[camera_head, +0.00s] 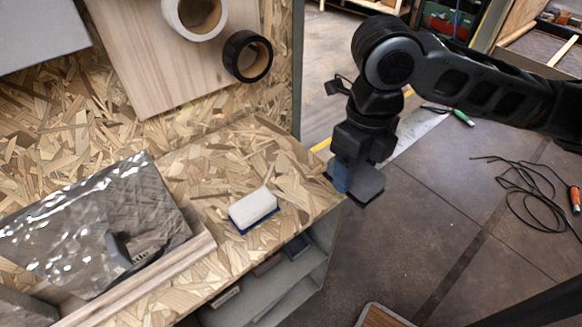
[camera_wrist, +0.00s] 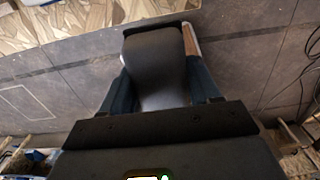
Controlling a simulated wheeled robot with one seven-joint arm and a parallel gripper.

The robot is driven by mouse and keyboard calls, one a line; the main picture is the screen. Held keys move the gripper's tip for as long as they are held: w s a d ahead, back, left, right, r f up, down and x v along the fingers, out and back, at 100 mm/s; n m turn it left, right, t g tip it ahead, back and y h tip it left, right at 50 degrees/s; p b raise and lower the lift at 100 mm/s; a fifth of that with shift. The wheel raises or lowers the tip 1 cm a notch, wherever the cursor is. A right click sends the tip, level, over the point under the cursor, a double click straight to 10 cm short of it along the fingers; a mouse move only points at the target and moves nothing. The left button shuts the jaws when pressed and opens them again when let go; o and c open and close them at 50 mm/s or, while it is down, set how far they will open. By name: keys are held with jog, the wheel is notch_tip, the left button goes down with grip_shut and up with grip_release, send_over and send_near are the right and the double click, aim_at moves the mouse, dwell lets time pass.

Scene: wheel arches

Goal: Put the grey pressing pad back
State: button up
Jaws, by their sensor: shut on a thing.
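My gripper (camera_head: 354,178) is at the right edge of the chipboard bench, pointing down. It is shut on the grey pressing pad (camera_head: 367,188), a dark grey flat piece showing below the fingers. In the wrist view the grey pressing pad (camera_wrist: 155,62) sits between the two blue-sided fingers of my gripper (camera_wrist: 160,92), its far end rounded. The pad appears over the dark floor, just beyond the bench edge. Its underside is hidden.
A white block with a blue base (camera_head: 254,207) lies on the chipboard bench (camera_head: 240,160). A crumpled plastic-covered panel (camera_head: 90,220) with a dark handle-like tool (camera_head: 120,250) is at left. White tape (camera_head: 196,14) and black tape (camera_head: 247,57) are at the back. A cable (camera_head: 520,190) lies on the floor.

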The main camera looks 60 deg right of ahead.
jog(key=p, duration=0.2)
send_over(304, 181)
notch_tip(304, 181, down, 7)
jog(key=shift+r, duration=0.1)
jog(key=shift+f+p, duration=0.4)
jog(key=shift+f, duration=1.7)
jog(key=shift+f, duration=0.2)
jog(key=o, duration=1)
jog(key=shift+r, duration=0.1)
notch_tip(304, 181, up, 12)
jog(key=shift+r+b, duration=0.15)
jog(key=shift+b, duration=0.15)
